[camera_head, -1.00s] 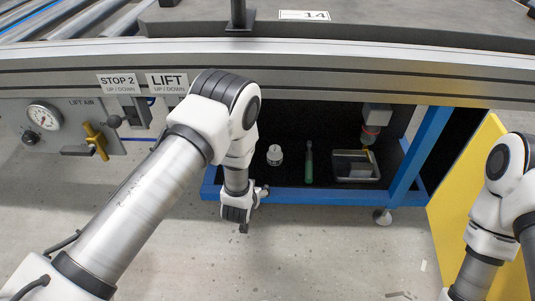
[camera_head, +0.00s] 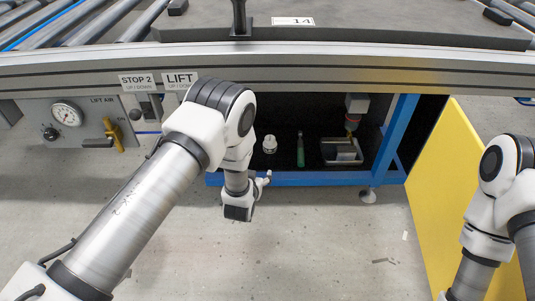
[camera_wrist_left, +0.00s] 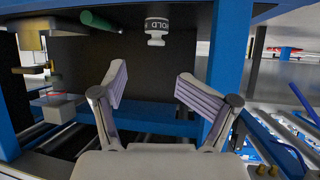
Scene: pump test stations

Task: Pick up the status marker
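The status marker looks to be the small white round piece (camera_head: 270,144) standing on the dark cabinet floor under the conveyor. In the left wrist view the white marker (camera_wrist_left: 157,30) shows the letters "HOLD" and appears upside down. My left gripper (camera_wrist_left: 158,92) is open and empty, its two padded fingers apart, with the marker beyond the fingertips and between their lines. In the head view my left gripper (camera_head: 264,181) is small and partly hidden by its own wrist, in front of the cabinet's blue front rail. My right arm shows at the right edge, but its gripper is out of view.
A green-handled tool (camera_head: 300,150) stands right of the marker, then a metal tray (camera_head: 342,151) beneath a fitting. A blue post (camera_head: 397,138) and an open yellow door (camera_head: 459,200) bound the right side. A gauge panel (camera_head: 85,122) is at left. Floor in front is clear.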

